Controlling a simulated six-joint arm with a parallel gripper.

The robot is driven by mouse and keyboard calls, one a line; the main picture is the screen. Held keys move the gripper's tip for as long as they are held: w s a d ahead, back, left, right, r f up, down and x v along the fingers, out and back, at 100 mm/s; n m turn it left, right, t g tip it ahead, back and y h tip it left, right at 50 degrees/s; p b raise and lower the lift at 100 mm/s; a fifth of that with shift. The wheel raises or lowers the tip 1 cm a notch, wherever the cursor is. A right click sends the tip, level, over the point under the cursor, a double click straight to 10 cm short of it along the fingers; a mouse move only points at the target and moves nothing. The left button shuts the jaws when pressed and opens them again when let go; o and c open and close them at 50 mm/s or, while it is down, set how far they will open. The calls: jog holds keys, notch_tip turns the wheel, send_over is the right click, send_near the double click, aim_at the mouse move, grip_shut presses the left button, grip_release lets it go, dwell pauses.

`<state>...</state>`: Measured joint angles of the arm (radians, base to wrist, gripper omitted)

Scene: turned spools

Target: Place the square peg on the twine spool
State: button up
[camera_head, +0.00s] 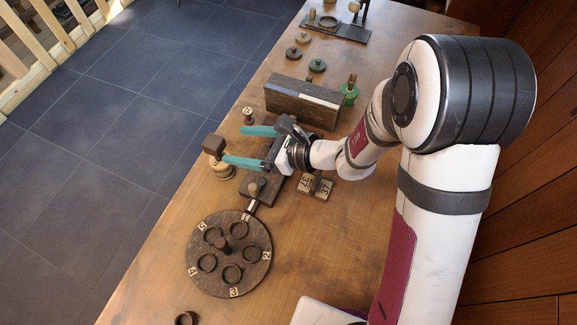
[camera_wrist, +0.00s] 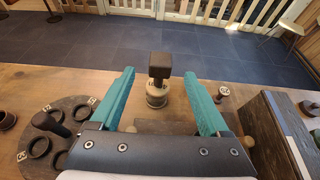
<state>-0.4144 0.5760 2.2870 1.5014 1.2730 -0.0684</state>
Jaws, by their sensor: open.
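The square peg (camera_head: 213,145) has a dark brown, block-shaped head. It stands upright on the pale twine spool (camera_head: 222,171) near the table's left edge. In the wrist view the peg (camera_wrist: 160,66) is centred, with a narrower stem running down to the top of the spool (camera_wrist: 156,97). How deep the stem sits is hidden. My gripper (camera_head: 234,145) is open, with teal fingers spread wide. The peg is just beyond the fingertips and lies between them in the wrist view. Nothing is held.
A round dark board (camera_head: 208,277) with several rings and number tags lies toward the front. A small spool (camera_head: 248,115) stands behind the peg. A long dark box (camera_head: 304,102) sits behind my gripper. Number tiles (camera_head: 316,186) lie right. Open floor (camera_head: 100,130) is beyond the table edge.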

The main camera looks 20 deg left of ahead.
jog(key=s+d+r+n+g, duration=0.2)
jog(key=s+d+r+n, duration=0.2)
jog(key=r+n, duration=0.15)
jog(key=s+d+n+t+h, duration=0.1)
jog(key=s+d+n+h, duration=0.2)
jog(key=d, duration=0.9)
jog(key=s+d+r+n+h, duration=0.1)
jog(key=s+d+n+h, duration=0.3)
jog(key=d, duration=0.9)
jog(key=s+h, duration=0.3)
jog(key=h, duration=0.1)
jog(key=shift+r+t+h, duration=0.25)
jog(key=shift+t+h, duration=0.05)
jog(key=shift+t, duration=0.1)
jog(key=shift+d, duration=0.1)
